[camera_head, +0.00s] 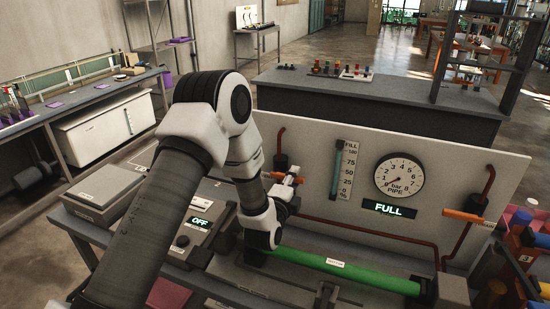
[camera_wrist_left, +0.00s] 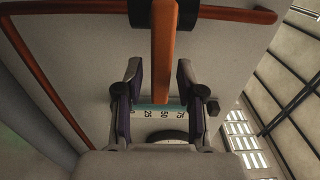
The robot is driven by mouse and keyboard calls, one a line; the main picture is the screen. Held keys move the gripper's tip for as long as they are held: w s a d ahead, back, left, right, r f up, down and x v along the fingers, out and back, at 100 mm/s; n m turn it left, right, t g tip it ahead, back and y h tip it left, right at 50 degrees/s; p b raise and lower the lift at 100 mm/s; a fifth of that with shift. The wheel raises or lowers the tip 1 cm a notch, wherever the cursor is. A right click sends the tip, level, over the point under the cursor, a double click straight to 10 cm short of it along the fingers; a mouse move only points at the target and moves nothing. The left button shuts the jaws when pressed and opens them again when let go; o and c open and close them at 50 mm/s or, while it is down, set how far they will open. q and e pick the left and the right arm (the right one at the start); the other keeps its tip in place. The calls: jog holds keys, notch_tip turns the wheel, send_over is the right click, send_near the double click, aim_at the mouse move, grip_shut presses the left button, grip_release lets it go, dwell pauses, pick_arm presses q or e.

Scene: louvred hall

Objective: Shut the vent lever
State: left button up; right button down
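A rig panel (camera_head: 330,160) carries two orange levers on dark red pipes. The left orange lever (camera_head: 298,181) is partly hidden by my left gripper (camera_head: 284,188). In the left wrist view this orange lever (camera_wrist_left: 164,50) runs down from a dark fitting, and its end lies between the spread fingers of the left gripper (camera_wrist_left: 162,103). The fingers are open, with gaps on both sides of the lever. The right orange lever (camera_head: 463,215) sticks out to the left, roughly level. No vent label is readable. My right gripper is not in view.
A gauge (camera_head: 399,176) and a FULL display (camera_head: 389,209) sit on the panel. A green pipe (camera_head: 345,270) lies in front of it. A box with an OFF display (camera_head: 199,225) stands left. Coloured containers (camera_head: 523,240) crowd the right edge.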

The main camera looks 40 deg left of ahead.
pick_arm(q)
jog(key=v, duration=0.7)
dwell(0.3)
notch_tip(320, 180, up, 10)
dwell(0.5)
